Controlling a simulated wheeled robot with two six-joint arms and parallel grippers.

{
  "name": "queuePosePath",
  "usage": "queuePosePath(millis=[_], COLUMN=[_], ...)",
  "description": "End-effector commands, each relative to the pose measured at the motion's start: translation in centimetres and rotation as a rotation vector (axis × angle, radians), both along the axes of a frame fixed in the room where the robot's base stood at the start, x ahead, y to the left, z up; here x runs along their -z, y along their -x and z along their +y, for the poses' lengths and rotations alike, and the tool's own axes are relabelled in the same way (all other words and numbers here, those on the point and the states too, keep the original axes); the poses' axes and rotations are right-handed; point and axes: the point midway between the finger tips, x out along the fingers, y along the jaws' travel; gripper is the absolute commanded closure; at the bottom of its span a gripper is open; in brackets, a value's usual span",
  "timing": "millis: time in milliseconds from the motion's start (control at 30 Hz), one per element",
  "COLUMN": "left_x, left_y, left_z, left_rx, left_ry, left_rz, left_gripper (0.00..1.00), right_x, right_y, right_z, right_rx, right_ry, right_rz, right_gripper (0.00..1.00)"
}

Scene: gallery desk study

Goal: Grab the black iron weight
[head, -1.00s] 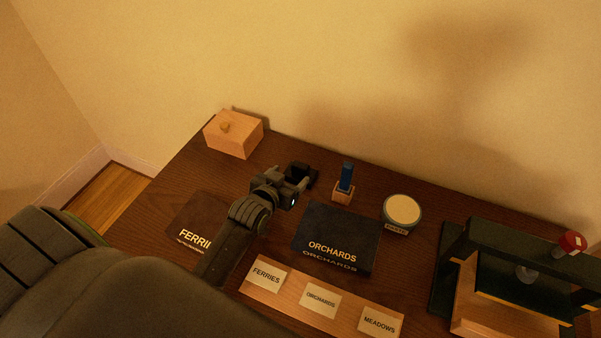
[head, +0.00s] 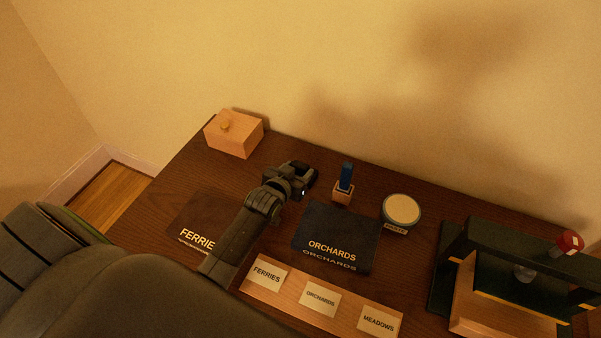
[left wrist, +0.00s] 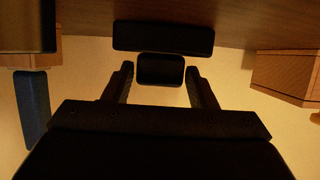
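The black iron weight (head: 298,166) stands on the dark desk near its back edge, partly hidden by my left gripper in the head view. The left wrist view shows the weight's wide dark slab (left wrist: 163,36) and a smaller block-like part (left wrist: 160,70) nearer the camera. My left gripper (head: 302,181) is at the weight; in the wrist view (left wrist: 160,76) its two fingers are apart, one on each side of the smaller part, with gaps showing. My right gripper is not in view.
A blue-handled tool in a wooden block (head: 344,187) stands close right of the weight. A wooden box (head: 234,134) is at the back left. A round paste tin (head: 401,209), dark covers (head: 335,232), a label strip (head: 350,314) and a green press (head: 452,250) occupy the right and front.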

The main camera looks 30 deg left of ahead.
Motion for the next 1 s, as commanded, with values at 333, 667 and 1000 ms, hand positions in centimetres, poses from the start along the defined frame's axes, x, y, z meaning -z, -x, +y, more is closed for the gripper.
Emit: queuePosePath(millis=[333,667,1000], left_x=[0.0,-0.4,-4.0], left_y=[0.0,-0.1,-0.2], left_z=[0.0,0.0,0.0], left_rx=[0.000,0.001,0.002], left_ry=[0.000,-0.001,-0.002], left_rz=[0.000,-0.009,-0.014], left_gripper=[0.95,1.00,1.00], right_x=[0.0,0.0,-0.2], right_y=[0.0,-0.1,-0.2], right_z=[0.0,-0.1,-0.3], right_rx=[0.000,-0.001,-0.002], right_ry=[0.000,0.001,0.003], right_rz=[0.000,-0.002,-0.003], right_gripper=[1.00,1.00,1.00])
